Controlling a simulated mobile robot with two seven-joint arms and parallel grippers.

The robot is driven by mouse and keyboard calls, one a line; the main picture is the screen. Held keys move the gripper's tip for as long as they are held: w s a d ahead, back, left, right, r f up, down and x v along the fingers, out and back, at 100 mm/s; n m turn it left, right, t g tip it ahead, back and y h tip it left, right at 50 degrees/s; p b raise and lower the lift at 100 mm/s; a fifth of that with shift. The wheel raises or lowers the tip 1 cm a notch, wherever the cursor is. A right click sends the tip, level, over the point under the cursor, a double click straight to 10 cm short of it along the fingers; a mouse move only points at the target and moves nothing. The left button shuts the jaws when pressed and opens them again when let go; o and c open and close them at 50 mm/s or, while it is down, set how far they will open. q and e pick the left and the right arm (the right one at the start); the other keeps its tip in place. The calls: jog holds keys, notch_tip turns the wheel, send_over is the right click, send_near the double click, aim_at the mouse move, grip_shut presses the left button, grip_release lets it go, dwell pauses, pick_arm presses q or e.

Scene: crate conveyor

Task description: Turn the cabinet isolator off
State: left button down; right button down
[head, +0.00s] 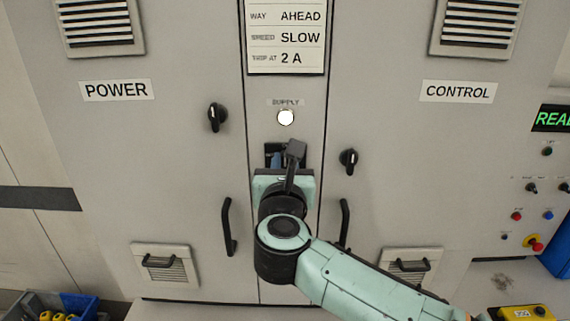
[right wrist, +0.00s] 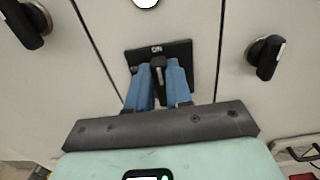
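The cabinet isolator (right wrist: 186,50) is a black plate on the narrow middle panel, with "ON" marked at its top. Its short black handle (right wrist: 158,66) points up toward that mark. My right gripper (right wrist: 160,75) has its two blue fingers on either side of the handle, closed in with little or no gap. In the head view, my right gripper (head: 280,160) covers most of the isolator, and only a dark corner shows. The white supply lamp (head: 286,117) above it is lit. My left gripper is out of view.
Black rotary knobs stand out left (head: 217,117) and right (head: 348,160) of the isolator. Black door handles (head: 228,227) flank my arm below. A control panel with buttons and a red emergency stop (head: 533,243) is at the right.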

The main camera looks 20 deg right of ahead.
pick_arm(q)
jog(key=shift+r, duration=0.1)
pick_arm(e)
jog(key=shift+n, duration=0.3)
jog(key=n+p, duration=0.1)
jog(key=n, duration=0.3)
jog(key=a+n+p, duration=0.1)
jog(key=n, duration=0.3)
jog(key=f+n+p, duration=0.1)
jog(key=n, duration=0.3)
jog(key=shift+w+a+n+p, duration=0.25)
jog(key=shift+a+n+p, duration=0.15)
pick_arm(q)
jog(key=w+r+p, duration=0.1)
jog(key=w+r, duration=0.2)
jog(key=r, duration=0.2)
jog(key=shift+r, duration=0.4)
pick_arm(e)
jog(key=shift+f+n, duration=0.25)
jog(key=shift+n, duration=0.85)
jog(key=shift+f+n, duration=0.2)
jog(key=shift+n, duration=0.9)
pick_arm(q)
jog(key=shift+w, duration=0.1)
pick_arm(e)
jog(key=c, duration=1)
grip_release()
jog(key=shift+a, duration=0.1)
